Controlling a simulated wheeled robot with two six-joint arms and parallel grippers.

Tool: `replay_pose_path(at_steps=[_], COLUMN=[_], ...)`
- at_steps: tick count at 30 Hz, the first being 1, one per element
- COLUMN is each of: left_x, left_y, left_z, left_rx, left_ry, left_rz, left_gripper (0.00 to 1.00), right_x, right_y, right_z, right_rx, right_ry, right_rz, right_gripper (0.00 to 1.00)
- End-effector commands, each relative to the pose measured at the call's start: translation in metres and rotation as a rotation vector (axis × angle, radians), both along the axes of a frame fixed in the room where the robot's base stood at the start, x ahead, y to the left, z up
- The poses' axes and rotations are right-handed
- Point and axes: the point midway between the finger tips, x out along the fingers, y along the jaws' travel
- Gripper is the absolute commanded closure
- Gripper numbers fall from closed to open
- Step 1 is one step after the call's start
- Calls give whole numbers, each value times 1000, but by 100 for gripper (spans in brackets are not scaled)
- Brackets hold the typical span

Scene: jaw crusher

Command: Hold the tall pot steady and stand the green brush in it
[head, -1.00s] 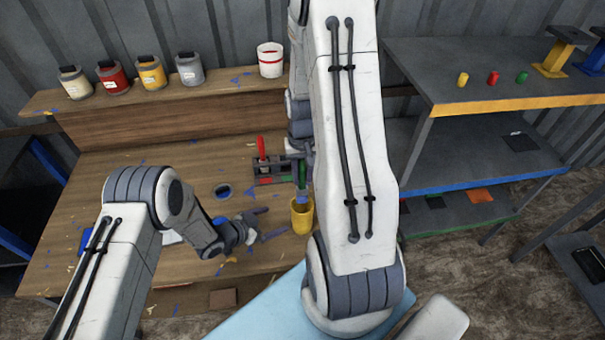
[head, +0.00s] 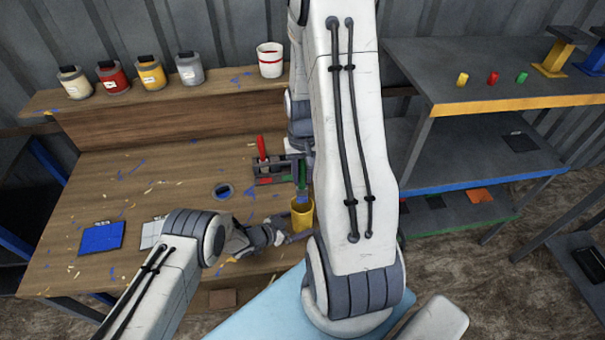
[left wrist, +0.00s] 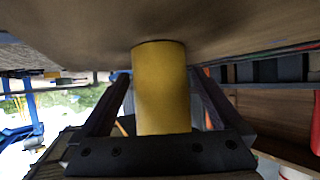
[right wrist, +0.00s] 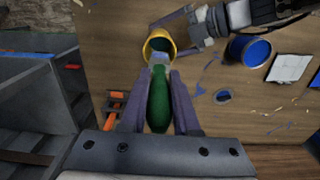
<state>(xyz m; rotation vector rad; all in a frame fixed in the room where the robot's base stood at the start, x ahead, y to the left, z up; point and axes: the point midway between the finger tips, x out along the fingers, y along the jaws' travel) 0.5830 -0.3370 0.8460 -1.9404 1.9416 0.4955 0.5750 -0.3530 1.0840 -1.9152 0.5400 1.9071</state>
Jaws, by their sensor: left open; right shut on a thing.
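The tall yellow pot (head: 302,216) stands near the front of the wooden bench. It fills the middle of the left wrist view (left wrist: 160,90). My left gripper (head: 287,231) is open, with one finger on each side of the pot; I cannot tell if they touch it. My right gripper (right wrist: 158,88) is shut on the green brush (right wrist: 158,105), whose green handle also shows in the head view (head: 302,174). The brush points bristles-first at the pot's mouth (right wrist: 158,42). Its grey-blue tip overlaps the rim; I cannot tell how far inside it is.
A dark rack (head: 270,172) with a red-handled tool (head: 261,148) stands behind the pot. A blue ring (head: 222,191), a blue clipboard (head: 102,237) and a blue container (right wrist: 248,50) are on the bench. Several paint cans line the back ledge. Shelves (head: 480,140) stand at right.

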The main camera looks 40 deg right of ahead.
Motion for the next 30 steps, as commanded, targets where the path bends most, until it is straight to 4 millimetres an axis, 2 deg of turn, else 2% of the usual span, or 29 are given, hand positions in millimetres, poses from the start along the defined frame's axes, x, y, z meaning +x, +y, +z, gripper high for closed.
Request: replay_pose_path(at_steps=[6, 14, 17, 18, 30], left_x=[0, 0, 0, 0, 0], left_y=[-9, -10, -9, -10, -10], left_z=[-5, -5, -5, -5, -5], left_rx=[0, 0, 0, 0, -1], left_ry=[0, 1, 1, 1, 0], left_rz=[0, 0, 0, 0, 1], left_gripper=[0, 0, 34, 49, 50], right_x=[0, 0, 0, 0, 0], right_y=[0, 0, 0, 0, 0], right_z=[0, 0, 0, 0, 0], right_rx=[0, 0, 0, 0, 0], right_ry=[0, 0, 0, 0, 0], right_rz=[0, 0, 0, 0, 0], right_gripper=[100, 100, 100, 100, 100])
